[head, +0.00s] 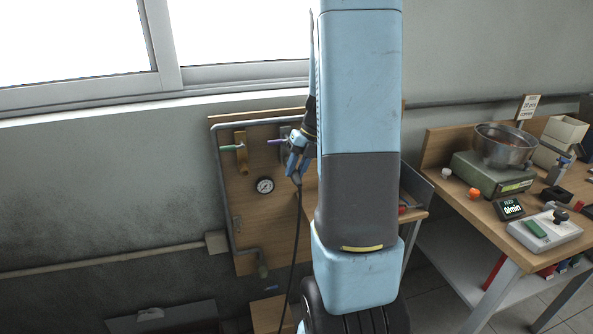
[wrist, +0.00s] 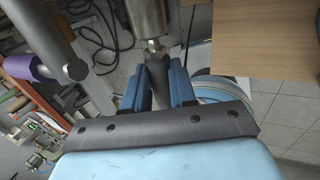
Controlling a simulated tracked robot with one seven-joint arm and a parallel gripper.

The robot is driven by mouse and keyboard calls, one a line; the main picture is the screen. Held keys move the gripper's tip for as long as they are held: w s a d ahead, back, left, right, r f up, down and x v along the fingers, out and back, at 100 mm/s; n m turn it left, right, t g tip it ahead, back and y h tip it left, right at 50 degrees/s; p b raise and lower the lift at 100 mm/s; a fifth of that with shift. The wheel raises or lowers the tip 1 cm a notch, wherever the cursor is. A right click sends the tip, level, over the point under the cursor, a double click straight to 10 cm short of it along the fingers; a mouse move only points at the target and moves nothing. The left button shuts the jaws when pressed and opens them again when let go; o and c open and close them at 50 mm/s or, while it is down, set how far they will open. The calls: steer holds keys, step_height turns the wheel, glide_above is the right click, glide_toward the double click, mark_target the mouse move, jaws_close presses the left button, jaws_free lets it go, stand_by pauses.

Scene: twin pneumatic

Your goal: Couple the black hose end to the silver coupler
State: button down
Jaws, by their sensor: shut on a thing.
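My gripper (head: 296,157) is at the wooden board in the head view, shut on the black hose end. In the wrist view its blue fingers (wrist: 161,88) close on both sides of the dark hose end (wrist: 157,66). The black hose (head: 296,215) hangs down below the gripper. The silver coupler (wrist: 149,18) is a metal cylinder directly ahead of the fingers, in line with the hose end. A narrower metal part (wrist: 154,44) shows between them. I cannot tell whether the hose end is seated in the coupler. In the head view my gripper and arm hide this spot.
A coupler with a purple sleeve (wrist: 26,82) is left in the wrist view; its purple part (head: 279,141) also shows on the board (head: 245,225). A green-tipped fitting (head: 228,148) and a gauge (head: 265,185) are nearby. A cluttered workbench (head: 460,205) stands at right.

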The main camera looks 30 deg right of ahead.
steer(key=shift+w+d, duration=0.1)
steer(key=shift+w, duration=0.3)
steer(key=c, duration=0.8)
jaws_free()
steer(key=shift+c, duration=0.2)
steer(key=shift+r, duration=0.1)
steer(key=v, duration=1.3)
steer(key=shift+r, duration=0.2)
